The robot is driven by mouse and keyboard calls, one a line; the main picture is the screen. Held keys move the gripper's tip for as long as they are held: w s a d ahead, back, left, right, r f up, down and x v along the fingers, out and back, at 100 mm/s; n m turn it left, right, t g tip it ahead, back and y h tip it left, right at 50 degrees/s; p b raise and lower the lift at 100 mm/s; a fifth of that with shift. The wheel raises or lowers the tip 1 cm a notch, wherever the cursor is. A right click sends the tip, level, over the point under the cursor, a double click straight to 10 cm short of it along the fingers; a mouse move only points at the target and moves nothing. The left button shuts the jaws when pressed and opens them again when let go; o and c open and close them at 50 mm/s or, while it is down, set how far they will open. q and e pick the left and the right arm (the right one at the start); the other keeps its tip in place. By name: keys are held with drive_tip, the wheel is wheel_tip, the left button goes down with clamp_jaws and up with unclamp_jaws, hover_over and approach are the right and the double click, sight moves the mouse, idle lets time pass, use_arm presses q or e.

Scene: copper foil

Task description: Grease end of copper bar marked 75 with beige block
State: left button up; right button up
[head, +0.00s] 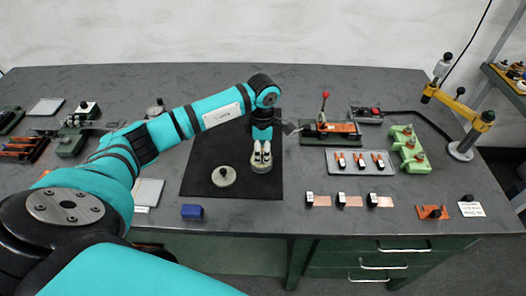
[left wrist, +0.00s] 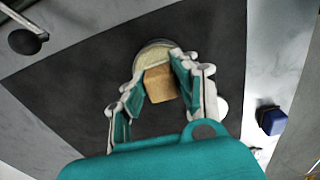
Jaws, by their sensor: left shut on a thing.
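My left gripper (head: 262,157) points down over a round pale dish (head: 260,168) on the black mat. In the left wrist view, its fingers (left wrist: 156,85) are shut on a beige block (left wrist: 160,84), with the dish's pale yellowish contents (left wrist: 150,56) just beyond. I cannot tell whether the block touches them. Copper bars with black-and-white ends (head: 352,201) lie at the front of the table, right of the mat. Similar orange-copper pieces (head: 360,162) lie on a grey tray. No number 75 is readable. My right gripper is not in view.
A round grey lid (head: 224,176) lies on the black mat (head: 200,186). A blue block (head: 192,211) stands near the front edge. A red-knobbed fixture (head: 326,122), a green holder (head: 409,146) and a yellow jointed stand (head: 462,112) occupy the right side.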

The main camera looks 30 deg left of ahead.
use_arm(q)
drive_tip(key=shift+r+p, duration=1.5)
drive_tip(key=shift+r, duration=1.65)
